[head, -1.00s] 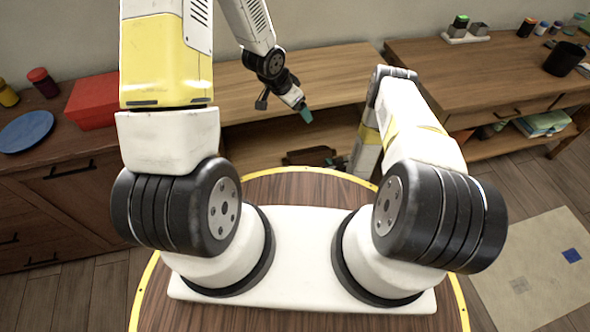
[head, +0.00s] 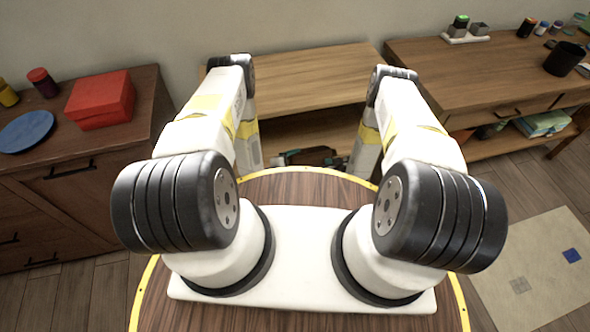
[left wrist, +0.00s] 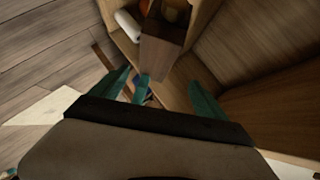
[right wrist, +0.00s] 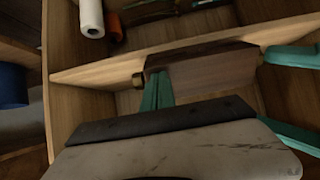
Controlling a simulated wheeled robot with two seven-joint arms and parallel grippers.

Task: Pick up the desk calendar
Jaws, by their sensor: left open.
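A dark brown wooden block (right wrist: 205,66) lies in a pale wooden shelf compartment in the right wrist view. It also shows in the left wrist view (left wrist: 163,48). It may be the desk calendar; no markings show. My left gripper (left wrist: 160,95) is open and empty, its teal fingers spread on either side of the block's near end. Its fingers also come in from the right in the right wrist view. My right gripper (right wrist: 157,90) has its fingers together by the block's left end; I see no grip on the block.
A low wooden bench (head: 300,75) with a shelf below stands ahead. A red box (head: 100,100) and a blue plate (head: 27,131) sit on the left cabinet. A black cup (head: 563,59) stands on the right desk. A white roll (right wrist: 91,18) is in the neighbouring compartment.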

